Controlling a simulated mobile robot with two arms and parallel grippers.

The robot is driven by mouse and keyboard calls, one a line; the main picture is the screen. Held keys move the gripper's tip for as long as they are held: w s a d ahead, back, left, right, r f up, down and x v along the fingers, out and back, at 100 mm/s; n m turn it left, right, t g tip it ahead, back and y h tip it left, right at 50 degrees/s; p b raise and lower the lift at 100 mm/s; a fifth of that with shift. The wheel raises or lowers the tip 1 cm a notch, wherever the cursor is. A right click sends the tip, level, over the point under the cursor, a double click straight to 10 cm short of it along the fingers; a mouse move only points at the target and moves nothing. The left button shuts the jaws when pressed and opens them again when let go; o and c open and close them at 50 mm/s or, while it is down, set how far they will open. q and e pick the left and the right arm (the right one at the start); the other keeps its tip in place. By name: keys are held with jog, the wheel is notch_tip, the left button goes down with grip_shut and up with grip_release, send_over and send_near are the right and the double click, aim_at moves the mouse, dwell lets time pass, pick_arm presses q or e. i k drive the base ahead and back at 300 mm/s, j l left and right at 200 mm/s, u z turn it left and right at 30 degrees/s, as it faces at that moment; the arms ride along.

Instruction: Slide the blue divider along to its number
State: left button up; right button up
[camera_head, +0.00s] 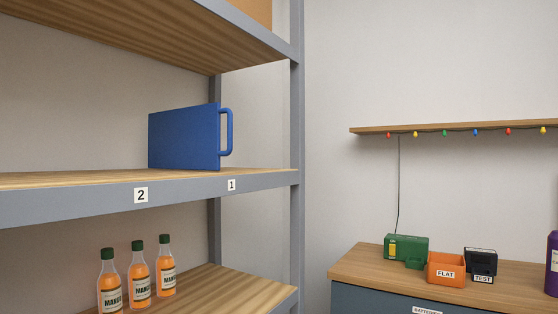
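The blue divider (184,138) stands upright on the wooden middle shelf (60,180) of a grey rack. Its loop handle (229,132) is on its right edge, above the label 1 (231,185) on the shelf's front beam. The label 2 (141,195) is on the same beam, further left and below the divider's left part. The divider bears no number that I can see. Neither of my grippers is in view.
Several orange bottles, one here (139,275), stand on the lower shelf (230,287). A grey post (297,120) bounds the rack on the right. The middle shelf is clear left of the divider. A cabinet with a green box (406,247), an orange bin (446,269) and a black bin (480,264) stands at right.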

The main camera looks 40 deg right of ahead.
aim_at(187, 138)
jog(key=z, duration=0.95)
